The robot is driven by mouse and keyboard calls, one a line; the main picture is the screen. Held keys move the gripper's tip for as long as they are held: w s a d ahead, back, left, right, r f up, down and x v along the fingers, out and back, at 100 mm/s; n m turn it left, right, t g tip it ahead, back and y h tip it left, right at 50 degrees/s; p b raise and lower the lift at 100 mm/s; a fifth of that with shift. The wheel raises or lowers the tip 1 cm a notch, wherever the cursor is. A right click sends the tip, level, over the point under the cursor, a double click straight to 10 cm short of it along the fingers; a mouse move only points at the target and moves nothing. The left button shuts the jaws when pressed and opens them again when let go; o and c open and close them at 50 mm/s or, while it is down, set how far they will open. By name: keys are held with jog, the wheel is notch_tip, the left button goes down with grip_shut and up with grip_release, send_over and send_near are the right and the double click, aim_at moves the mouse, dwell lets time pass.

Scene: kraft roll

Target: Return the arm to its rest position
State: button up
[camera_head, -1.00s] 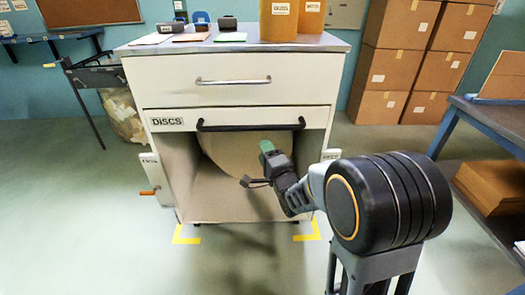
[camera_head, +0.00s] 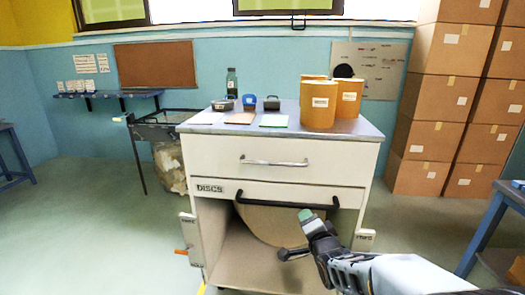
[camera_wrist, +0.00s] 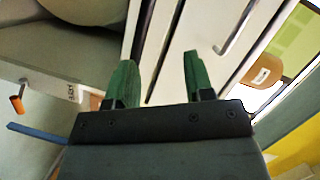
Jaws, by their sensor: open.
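My gripper (camera_head: 308,222) is in front of the lower opening of the white cabinet (camera_head: 275,160), beneath the black bar handle (camera_head: 288,200). In the wrist view its two green fingers (camera_wrist: 160,75) stand apart with nothing between them. My arm reaches in from the lower right in the head view. A large brown kraft roll (camera_head: 270,222) sits inside the opening behind the gripper. I cannot tell whether the gripper touches the handle, but it looks apart from it in the wrist view.
Stacked cartons (camera_head: 450,90) are at the right, beside a blue bench (camera_head: 510,195). A cart (camera_head: 160,135) stands at the left. The floor at left is clear.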

jog(key=s+r+n+g+h+p, duration=0.1)
jog(key=s+r+n+g+p, duration=1)
jog(key=s+r+p, duration=0.9)
jog(key=shift+s+d+r+n+g+h+p, duration=0.4)
jog(key=shift+r+g+p, duration=0.4)
jog(key=shift+r+p, duration=1)
jog(key=shift+c, duration=0.2)
